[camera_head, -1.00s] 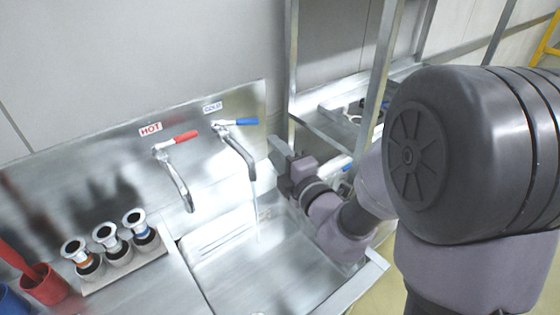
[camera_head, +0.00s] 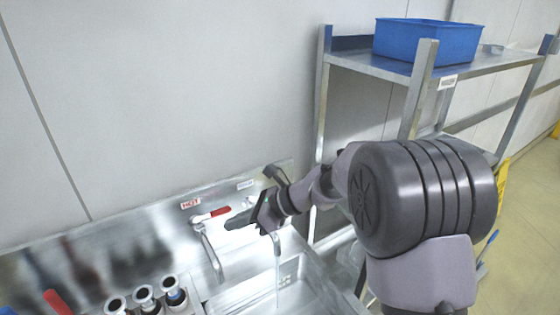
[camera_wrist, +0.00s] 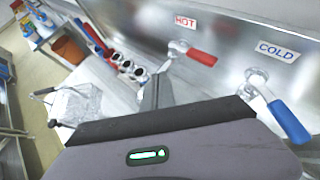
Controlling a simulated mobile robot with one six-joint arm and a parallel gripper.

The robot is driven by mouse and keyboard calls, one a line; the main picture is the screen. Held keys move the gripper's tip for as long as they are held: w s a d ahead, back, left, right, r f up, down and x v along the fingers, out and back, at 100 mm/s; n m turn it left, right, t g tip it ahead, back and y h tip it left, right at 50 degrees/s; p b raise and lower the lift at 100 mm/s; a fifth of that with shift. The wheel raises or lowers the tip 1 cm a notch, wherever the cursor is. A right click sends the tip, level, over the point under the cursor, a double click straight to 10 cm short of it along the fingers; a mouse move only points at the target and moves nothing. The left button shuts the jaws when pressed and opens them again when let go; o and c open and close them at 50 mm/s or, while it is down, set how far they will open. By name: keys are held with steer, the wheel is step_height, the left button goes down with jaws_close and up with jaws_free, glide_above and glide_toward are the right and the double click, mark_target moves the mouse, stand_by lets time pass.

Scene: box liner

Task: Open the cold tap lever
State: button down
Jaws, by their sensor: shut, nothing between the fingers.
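The cold tap's blue lever (camera_wrist: 289,121) shows in the wrist view at the right, below the COLD label (camera_wrist: 278,50), pointing down and right. In the head view my gripper and wrist hide this lever. The cold spout (camera_head: 277,246) hangs below the wrist, with a thin stream of water (camera_head: 277,286) falling from it. My gripper (camera_head: 232,222) is shut and empty, in front of the tap wall, its fingers reaching left toward the hot tap. In the wrist view the fingers (camera_wrist: 157,92) are left of the blue lever and apart from it.
The hot tap's red lever (camera_head: 220,211) is close to my fingers. Its spout (camera_head: 212,258) hangs over the sink (camera_head: 310,290). Several metal cups (camera_head: 145,295) stand at the lower left. A metal shelf (camera_head: 390,67) with a blue bin (camera_head: 428,41) stands at the right.

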steer(key=w+d+r+n+t+h+p, duration=0.1)
steer(key=w+d+r+n+h+p, duration=0.2)
steer(key=w+d+n+h+p, duration=0.45)
steer(key=w+d+r+n+h+p, duration=0.45)
steer(key=w+n, duration=0.45)
steer(key=n, duration=0.4)
step_height(320, 180, down, 10)
steer(key=p, duration=0.1)
steer(key=shift+s+a+y+p, duration=0.3)
steer(key=shift+s+a+p, duration=0.05)
steer(key=shift+s, duration=0.1)
steer(key=shift+f, duration=0.1)
